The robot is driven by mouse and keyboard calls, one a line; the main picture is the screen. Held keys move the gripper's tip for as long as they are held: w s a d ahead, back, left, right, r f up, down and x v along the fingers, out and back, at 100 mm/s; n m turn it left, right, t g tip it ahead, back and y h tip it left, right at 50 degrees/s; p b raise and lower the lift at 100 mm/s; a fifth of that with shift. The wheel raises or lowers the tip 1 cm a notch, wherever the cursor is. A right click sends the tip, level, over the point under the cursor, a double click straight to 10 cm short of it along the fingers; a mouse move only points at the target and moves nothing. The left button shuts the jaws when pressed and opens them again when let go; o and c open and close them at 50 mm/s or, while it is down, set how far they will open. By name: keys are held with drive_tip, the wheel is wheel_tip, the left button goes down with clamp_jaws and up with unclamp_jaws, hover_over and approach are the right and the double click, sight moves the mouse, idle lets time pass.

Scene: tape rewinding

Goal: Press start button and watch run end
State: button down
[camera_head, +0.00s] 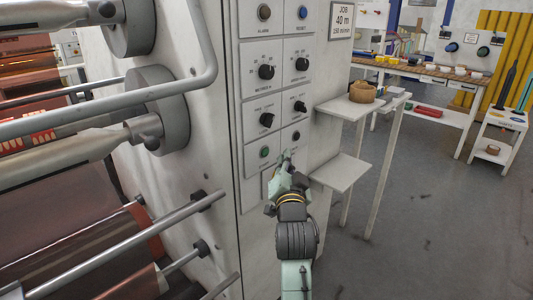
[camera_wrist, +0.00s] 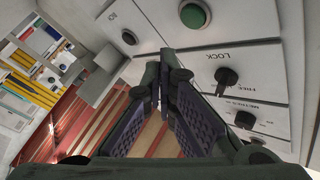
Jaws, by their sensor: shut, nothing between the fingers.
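The control panel (camera_head: 281,90) stands upright on the pale machine. A green button (camera_head: 264,152) sits low in its left column; its label is too small to read. The green button also shows at the top of the wrist view (camera_wrist: 195,14). My gripper (camera_head: 286,157) is shut and empty, its tip close to the lower panel, right of the green button in the head view. In the wrist view the fingertips (camera_wrist: 165,55) lie below and left of the green button. I cannot tell whether they touch the panel.
A LOCK/FREE knob (camera_wrist: 227,78) and a second knob (camera_wrist: 245,118) protrude from the panel. A blue button (camera_head: 303,12) is at its top right. Rollers and bars (camera_head: 160,132) project at left. A white shelf (camera_head: 342,172) stands close right. Grey floor (camera_head: 420,220) is open beyond.

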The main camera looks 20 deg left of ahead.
drive_tip(key=shift+w+a, duration=0.25)
drive_tip(key=shift+a, duration=0.45)
drive_tip(key=shift+w+a, duration=0.25)
drive_tip(key=shift+a, duration=0.4)
drive_tip(key=shift+a+p, duration=0.1)
drive_tip(key=shift+p, duration=0.2)
drive_tip(key=shift+w+a, duration=0.15)
drive_tip(key=shift+a, duration=0.15)
drive_tip(key=shift+w+a, duration=0.1)
drive_tip(key=shift+a, duration=0.25)
idle(0.8)
idle(0.3)
drive_tip(key=shift+s+d, duration=0.3)
drive_tip(key=shift+d, duration=0.45)
drive_tip(key=shift+s+d+p, duration=0.1)
drive_tip(key=shift+s+d, duration=0.2)
drive_tip(key=shift+d, duration=0.5)
drive_tip(key=shift+s+d+p, duration=0.1)
drive_tip(key=shift+s+d, duration=0.15)
drive_tip(key=shift+d, duration=0.5)
drive_tip(key=shift+s+d+p, duration=0.1)
drive_tip(key=shift+s+d, duration=0.2)
drive_tip(key=shift+d, duration=0.5)
